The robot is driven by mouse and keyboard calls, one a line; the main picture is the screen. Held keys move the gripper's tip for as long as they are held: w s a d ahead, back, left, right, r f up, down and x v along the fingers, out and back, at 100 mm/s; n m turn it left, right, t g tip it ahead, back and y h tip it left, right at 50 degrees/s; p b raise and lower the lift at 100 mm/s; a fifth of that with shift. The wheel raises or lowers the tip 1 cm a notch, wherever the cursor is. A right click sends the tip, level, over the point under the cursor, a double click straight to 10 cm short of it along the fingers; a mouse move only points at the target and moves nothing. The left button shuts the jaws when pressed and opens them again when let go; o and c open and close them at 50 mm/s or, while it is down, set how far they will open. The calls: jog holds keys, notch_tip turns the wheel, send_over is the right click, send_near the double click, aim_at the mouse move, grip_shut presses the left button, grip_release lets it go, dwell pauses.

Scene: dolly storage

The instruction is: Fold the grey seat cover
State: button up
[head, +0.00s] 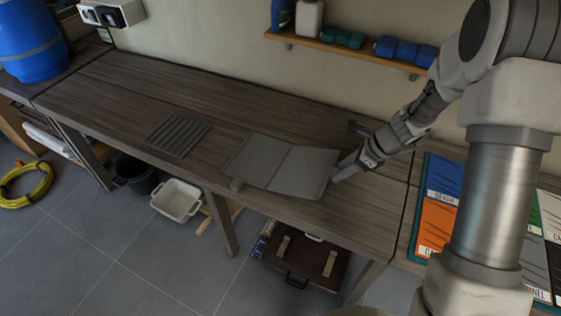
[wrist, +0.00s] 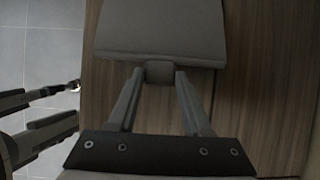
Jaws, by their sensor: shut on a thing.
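The grey seat cover (head: 262,158) lies spread on the wooden workbench, with a crease line across its middle. Its right panel (head: 305,170) reaches the bench's front part, and its right edge looks slightly raised, though I cannot tell by how much. A small grey tab (head: 236,185) sticks out at the left panel's front. My gripper (head: 337,177) is at the cover's right edge. In the wrist view my gripper (wrist: 159,74) is shut on a small grey tab at the edge of the seat cover (wrist: 160,30).
A slatted dark mat (head: 178,136) lies on the bench left of the cover. A wall shelf (head: 350,57) holds bottles and blue and green rolls. The bench behind the cover is mostly clear.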

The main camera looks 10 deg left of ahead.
jog(key=shift+o, duration=0.9)
jog(key=r+p, duration=0.1)
jog(key=p, duration=0.1)
jog(key=a+r+h+p, duration=0.1)
jog(key=p, duration=0.2)
jog(key=shift+w+a, duration=0.1)
jog(key=a+r+h+p, duration=0.1)
jog(key=p, duration=0.4)
jog(key=a+r+h+p, duration=0.1)
jog(key=p, duration=0.3)
jog(key=shift+w+r+g+p, duration=0.2)
jog(key=shift+r+g+p, duration=0.15)
jog(key=shift+r+g, duration=0.05)
